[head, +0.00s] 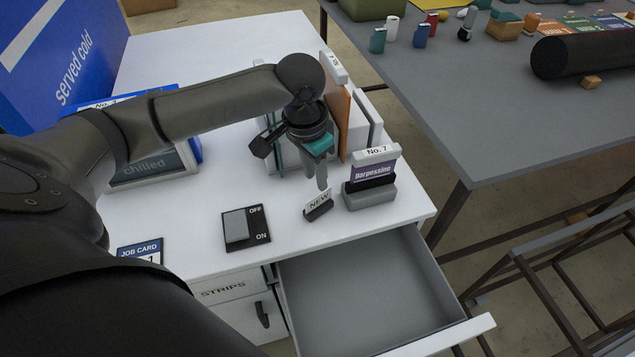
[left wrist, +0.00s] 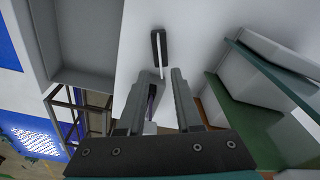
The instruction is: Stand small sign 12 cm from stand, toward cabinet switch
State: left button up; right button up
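The small sign (head: 318,207), a white "NEW" card in a dark base, stands upright on the white cabinet top, just left of the stand. In the left wrist view the sign (left wrist: 157,48) is seen from above, beyond the fingertips. The stand (head: 370,195) is a grey block holding a purple card and a "No. 7" label. The cabinet switch (head: 237,226), a grey rocker on a black OFF/ON plate, lies left of the sign. My left gripper (left wrist: 158,76) is open and empty; in the head view its fingers (head: 322,178) point down just behind the sign. My right gripper is out of view.
An open, empty drawer (head: 365,285) juts out below the cabinet's front edge. Upright dividers (head: 345,115) stand behind the gripper. A "chilled" display (head: 150,170) and a job card (head: 140,250) are at the left. Cabinet top between switch and sign is clear.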

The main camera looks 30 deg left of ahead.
pick_arm(q)
jog(key=r, duration=0.3)
jog(key=r+p, duration=0.1)
jog(key=shift+s+r, duration=0.25)
jog(key=shift+r, duration=0.05)
